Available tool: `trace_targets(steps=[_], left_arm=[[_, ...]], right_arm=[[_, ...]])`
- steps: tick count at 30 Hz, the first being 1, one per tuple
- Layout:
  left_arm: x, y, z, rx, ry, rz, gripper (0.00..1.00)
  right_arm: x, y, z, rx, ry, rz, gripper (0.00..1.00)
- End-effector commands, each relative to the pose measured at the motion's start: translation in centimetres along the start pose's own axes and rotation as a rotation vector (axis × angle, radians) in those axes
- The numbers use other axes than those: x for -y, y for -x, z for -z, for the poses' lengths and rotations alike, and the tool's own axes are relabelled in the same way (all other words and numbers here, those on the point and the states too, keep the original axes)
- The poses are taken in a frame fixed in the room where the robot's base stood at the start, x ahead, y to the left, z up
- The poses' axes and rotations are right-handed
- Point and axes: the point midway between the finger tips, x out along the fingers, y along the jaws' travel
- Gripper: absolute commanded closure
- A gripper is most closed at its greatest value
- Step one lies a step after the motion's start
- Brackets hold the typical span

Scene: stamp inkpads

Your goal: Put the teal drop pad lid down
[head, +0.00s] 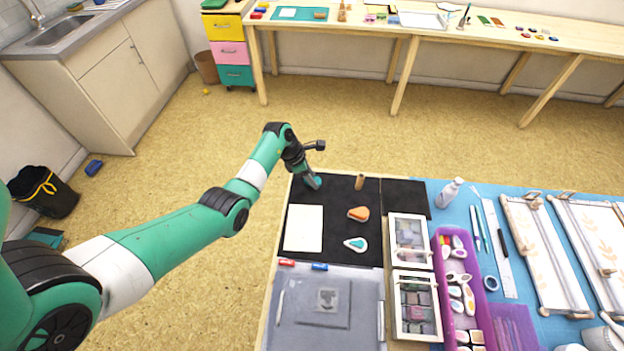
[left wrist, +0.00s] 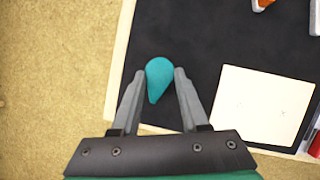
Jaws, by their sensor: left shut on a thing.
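The teal drop pad lid (left wrist: 158,78) is a teardrop shape between the fingertips of my left gripper (left wrist: 159,80) in the left wrist view. The gripper is shut on it, over the black mat near its left edge. In the head view my left gripper (head: 313,183) is at the mat's far left corner, with a bit of teal at its tips. The open teal drop pad (head: 356,244), white-rimmed with a teal centre, sits on the mat nearer the front. I cannot tell whether the lid touches the mat. My right gripper is not in view.
On the black mat (head: 335,215) are a cream card (head: 303,228), an orange pad (head: 358,213) and a wooden stamp (head: 359,182). Framed boxes (head: 409,242) and a purple tray (head: 440,275) stand to the right. Bare mat lies between the gripper and the card.

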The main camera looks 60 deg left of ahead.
Motion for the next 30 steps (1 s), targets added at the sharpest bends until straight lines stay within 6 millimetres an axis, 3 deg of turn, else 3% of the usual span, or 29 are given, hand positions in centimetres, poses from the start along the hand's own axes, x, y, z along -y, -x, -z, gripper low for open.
trace_targets(steps=[3, 4, 9, 20, 30], left_arm=[[0.0, -0.3, 0.1, 0.0, 0.0, 0.0, 1.0], [0.0, -0.3, 0.1, 0.0, 0.0, 0.0, 0.52], [0.0, -0.2, 0.1, 0.0, 0.0, 0.0, 0.26], [0.0, 0.7, -0.1, 0.0, 0.0, 0.0, 0.26], [-0.1, 8.5, -0.3, 0.002, 0.0, -0.002, 0.26]], right_arm=[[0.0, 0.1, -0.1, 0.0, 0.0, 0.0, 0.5], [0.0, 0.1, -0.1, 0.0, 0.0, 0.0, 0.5], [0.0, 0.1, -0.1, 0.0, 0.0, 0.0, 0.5], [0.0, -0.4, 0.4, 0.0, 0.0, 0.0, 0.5], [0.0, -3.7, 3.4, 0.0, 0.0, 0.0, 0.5]])
